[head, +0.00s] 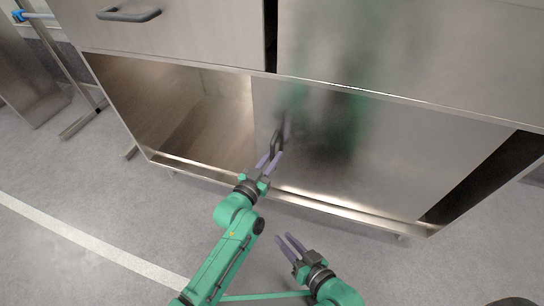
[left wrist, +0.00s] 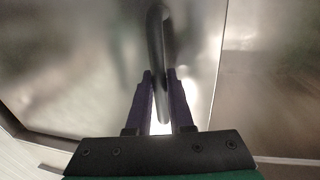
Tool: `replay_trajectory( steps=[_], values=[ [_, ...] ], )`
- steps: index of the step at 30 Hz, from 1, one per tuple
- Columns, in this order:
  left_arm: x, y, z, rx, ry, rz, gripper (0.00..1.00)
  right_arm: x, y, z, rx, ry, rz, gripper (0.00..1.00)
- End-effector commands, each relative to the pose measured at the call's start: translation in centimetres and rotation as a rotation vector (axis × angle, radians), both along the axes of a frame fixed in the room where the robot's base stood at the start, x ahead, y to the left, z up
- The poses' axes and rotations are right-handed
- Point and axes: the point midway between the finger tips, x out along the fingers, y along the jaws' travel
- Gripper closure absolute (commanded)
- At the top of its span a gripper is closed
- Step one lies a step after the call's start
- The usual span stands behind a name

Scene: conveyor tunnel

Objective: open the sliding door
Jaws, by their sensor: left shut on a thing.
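The sliding door (head: 350,150) is a shiny metal panel low in a steel cabinet. An open bay (head: 190,110) shows to its left and a dark gap (head: 485,175) to its right. Its dark upright bar handle (head: 277,142) is near the door's left edge. My left gripper (head: 269,160) is shut on the handle. In the left wrist view the handle (left wrist: 157,45) runs down between the two fingers (left wrist: 160,85), and a vertical panel edge shows on the right. My right gripper (head: 285,238) is open and empty, low in front of the cabinet and apart from it.
A drawer front with a dark handle (head: 128,14) is above the open bay. The cabinet's lower rail (head: 330,207) runs below the door. A metal stand (head: 75,75) is at the far left. The grey floor (head: 120,210) in front is clear.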

Motion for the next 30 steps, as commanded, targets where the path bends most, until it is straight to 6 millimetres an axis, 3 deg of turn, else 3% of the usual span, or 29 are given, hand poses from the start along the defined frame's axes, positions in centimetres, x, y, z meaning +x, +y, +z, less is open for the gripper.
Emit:
replay_trajectory(
  steps=[1, 2, 3, 4, 17, 30],
  values=[
    [-0.1, -0.1, -0.1, 0.001, 0.003, -0.002, 1.00, 0.0, 0.0, 0.0, 0.000, 0.000, 0.000, 0.70],
    [-0.1, -0.1, -0.1, 0.001, 0.003, -0.002, 0.73, 0.0, 0.0, 0.0, 0.000, 0.000, 0.000, 0.70],
    [-0.1, -0.1, -0.1, 0.001, 0.003, -0.002, 0.57, 0.0, 0.0, 0.0, 0.000, 0.000, 0.000, 0.70],
    [-0.1, -0.1, -0.1, 0.000, 0.002, -0.002, 0.50, 0.0, 0.0, 0.0, 0.000, 0.000, 0.000, 0.70],
    [-0.9, 0.6, 0.1, 0.002, 0.002, 0.000, 0.50, 0.0, 0.0, 0.7, -0.002, 0.002, 0.001, 0.70],
    [-10.4, 6.6, 0.2, 0.002, 0.006, -0.003, 0.50, 0.2, -0.2, 5.5, -0.046, 0.048, 0.040, 0.70]
  ],
)
